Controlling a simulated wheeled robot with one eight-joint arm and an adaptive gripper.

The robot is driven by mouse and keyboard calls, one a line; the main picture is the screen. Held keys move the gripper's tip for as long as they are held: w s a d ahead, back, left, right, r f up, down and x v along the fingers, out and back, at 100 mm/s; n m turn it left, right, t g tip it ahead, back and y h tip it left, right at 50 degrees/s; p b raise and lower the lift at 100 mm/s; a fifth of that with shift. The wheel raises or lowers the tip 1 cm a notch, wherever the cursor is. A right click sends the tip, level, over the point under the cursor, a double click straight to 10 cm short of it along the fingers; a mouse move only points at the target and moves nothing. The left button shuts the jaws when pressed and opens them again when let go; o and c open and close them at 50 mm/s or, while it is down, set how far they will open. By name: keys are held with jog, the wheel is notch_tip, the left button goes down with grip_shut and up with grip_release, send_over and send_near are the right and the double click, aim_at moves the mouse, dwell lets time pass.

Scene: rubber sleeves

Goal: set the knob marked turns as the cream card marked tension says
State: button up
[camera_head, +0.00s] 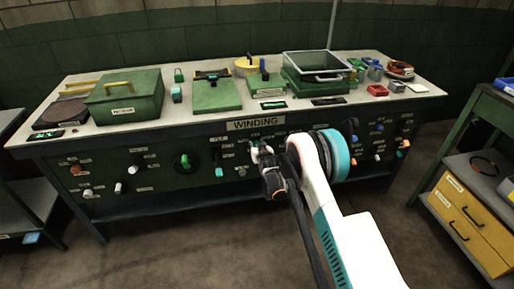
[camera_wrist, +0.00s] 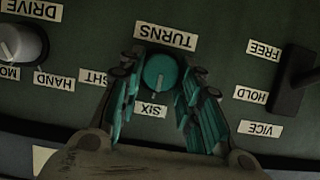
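In the wrist view, which shows the panel upside down, the teal round knob (camera_wrist: 160,74) sits beside the label TURNS (camera_wrist: 165,38). A label SIX (camera_wrist: 152,110) lies on its other side, and a partly hidden label ending in GHT (camera_wrist: 93,77) lies to its left. A thin mark on the knob seems to point toward SIX. My gripper (camera_wrist: 160,80) has one finger on each side of the knob, close against it. In the head view my gripper (camera_head: 264,156) is at the panel and hides the knob. I cannot make out a card reading tension.
The bench front labelled WINDING (camera_head: 256,124) carries several other knobs. A DRIVE knob (camera_wrist: 22,44) and a dark lever (camera_wrist: 294,80) flank the fingers. A yellow drawer unit (camera_head: 468,215) is at right.

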jog(key=shift+m, duration=0.3)
jog(key=shift+w+d+f+m+y, duration=0.1)
jog(key=shift+d+m+y, duration=0.1)
jog(key=shift+m+y, duration=1.3)
jog(key=shift+d+f+m+y, duration=0.15)
jog(key=shift+m+y, duration=0.85)
jog(key=shift+m, duration=1)
jog(key=o, duration=1.1)
jog(key=shift+d, duration=0.1)
jog(key=v, duration=1.2)
jog(key=shift+r, duration=0.15)
